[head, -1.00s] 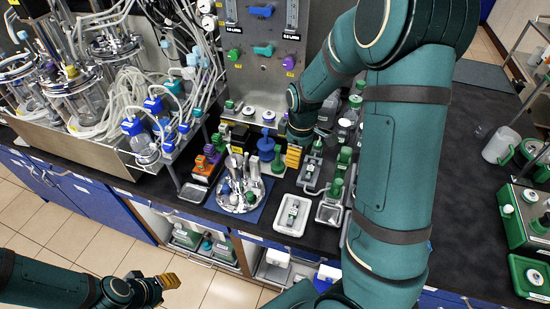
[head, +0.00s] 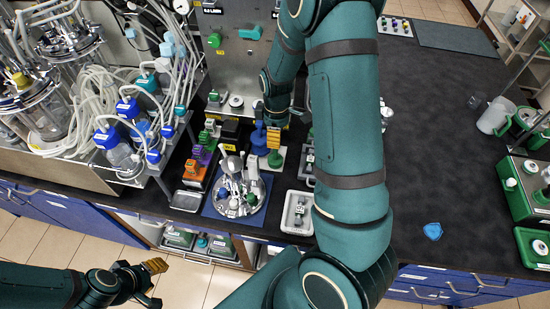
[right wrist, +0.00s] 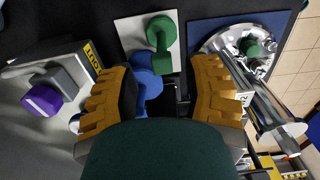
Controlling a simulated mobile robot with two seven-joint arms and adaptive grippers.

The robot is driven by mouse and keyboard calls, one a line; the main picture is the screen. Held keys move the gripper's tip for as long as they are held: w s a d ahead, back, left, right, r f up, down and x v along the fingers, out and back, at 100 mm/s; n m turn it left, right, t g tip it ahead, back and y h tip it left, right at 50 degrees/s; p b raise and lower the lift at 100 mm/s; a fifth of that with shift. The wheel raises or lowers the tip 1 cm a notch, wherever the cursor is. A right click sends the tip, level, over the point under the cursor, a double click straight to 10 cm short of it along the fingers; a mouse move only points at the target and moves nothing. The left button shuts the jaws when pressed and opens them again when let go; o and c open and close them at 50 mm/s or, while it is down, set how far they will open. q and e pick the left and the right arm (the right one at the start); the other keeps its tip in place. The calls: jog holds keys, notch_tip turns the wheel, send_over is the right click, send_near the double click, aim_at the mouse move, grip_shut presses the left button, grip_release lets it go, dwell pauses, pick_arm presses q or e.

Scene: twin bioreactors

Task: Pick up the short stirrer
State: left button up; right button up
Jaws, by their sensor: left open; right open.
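Several upright metal pieces, some with pale ends, stand in a round steel dish (head: 214,205) on a blue mat. I cannot tell which one is the short stirrer. In the right wrist view, the dish (right wrist: 212,44) is at the upper right, beyond the right finger. My right gripper (head: 274,138) is open behind the dish, by a blue knobbed piece (head: 259,139). In the right wrist view, this blue piece (right wrist: 147,82) shows between the fingers (right wrist: 165,70), below them; I see no grip on it. My left gripper (head: 154,266) is open and empty before the counter.
A green piece (right wrist: 162,38) lies on a white pad beside the blue one. An orange rack (head: 196,172) and tubed bottles (head: 118,150) stand left of the dish. A white tray (head: 287,222) is to its right. The dark counter (head: 440,130) at right is largely clear.

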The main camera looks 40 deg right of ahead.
send_over(275, 159)
jog(key=shift+w+d+f, duration=0.15)
jog(key=shift+f, duration=1.35)
jog(key=shift+w+d+f, duration=0.1)
jog(key=shift+d+f, duration=0.05)
jog(key=shift+f, duration=1.35)
grip_shut()
